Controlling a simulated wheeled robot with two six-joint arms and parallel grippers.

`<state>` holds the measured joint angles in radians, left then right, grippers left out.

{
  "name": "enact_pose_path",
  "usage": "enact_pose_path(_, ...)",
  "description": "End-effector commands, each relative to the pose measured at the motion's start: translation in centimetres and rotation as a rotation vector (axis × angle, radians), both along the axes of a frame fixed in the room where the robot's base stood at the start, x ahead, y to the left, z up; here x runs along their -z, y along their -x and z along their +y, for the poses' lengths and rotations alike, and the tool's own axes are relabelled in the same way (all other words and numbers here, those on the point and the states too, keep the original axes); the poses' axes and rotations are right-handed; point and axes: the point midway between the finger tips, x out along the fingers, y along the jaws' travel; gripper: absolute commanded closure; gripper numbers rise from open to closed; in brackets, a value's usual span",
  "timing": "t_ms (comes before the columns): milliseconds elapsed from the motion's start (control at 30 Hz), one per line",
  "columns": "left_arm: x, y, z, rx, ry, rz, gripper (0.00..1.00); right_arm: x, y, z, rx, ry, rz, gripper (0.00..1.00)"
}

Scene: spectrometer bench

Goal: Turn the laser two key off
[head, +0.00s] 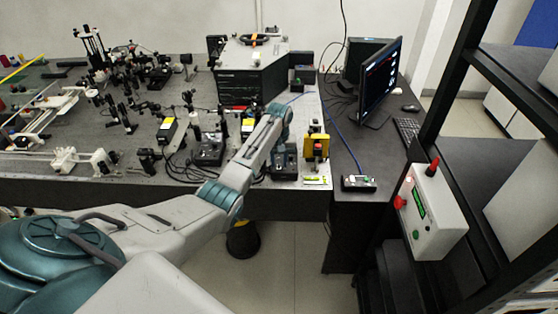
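My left arm reaches in from the lower left across the front edge of the bench. Its wrist end and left gripper (279,114) are over the bench's right part; the fingers are too small and covered to tell open from shut. A black control box (285,163) stands at the front edge just below the wrist. A similar black box (208,151) stands to the left of the forearm. I cannot make out a key on either box, nor which belongs to laser two. I cannot tell whether the gripper touches anything. My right gripper is out of view.
Optics posts (124,108) crowd the bench's left side. A large dark instrument (240,87) stands behind the wrist. A yellow device (316,147) is close on the right. A monitor (379,82) and a grey box with red buttons (432,212) are further right.

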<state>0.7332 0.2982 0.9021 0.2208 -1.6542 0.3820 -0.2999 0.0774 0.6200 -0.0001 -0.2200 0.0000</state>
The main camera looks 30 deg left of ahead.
Motion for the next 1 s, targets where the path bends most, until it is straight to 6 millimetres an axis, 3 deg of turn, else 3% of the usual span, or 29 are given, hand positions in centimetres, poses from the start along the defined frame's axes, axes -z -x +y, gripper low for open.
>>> enact_pose_path(333, -1.0, -0.1, 0.0, 0.001, 0.000, -0.002, 0.72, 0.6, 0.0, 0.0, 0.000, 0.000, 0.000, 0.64)
enact_pose_path(733, -8.5, -0.1, 0.0, 0.000, -0.001, -0.003, 0.72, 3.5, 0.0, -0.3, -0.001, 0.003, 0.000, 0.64)
enact_pose_path(1000, -10.7, 0.0, 0.0, 0.000, 0.000, 0.000, 0.72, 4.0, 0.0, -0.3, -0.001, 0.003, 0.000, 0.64)
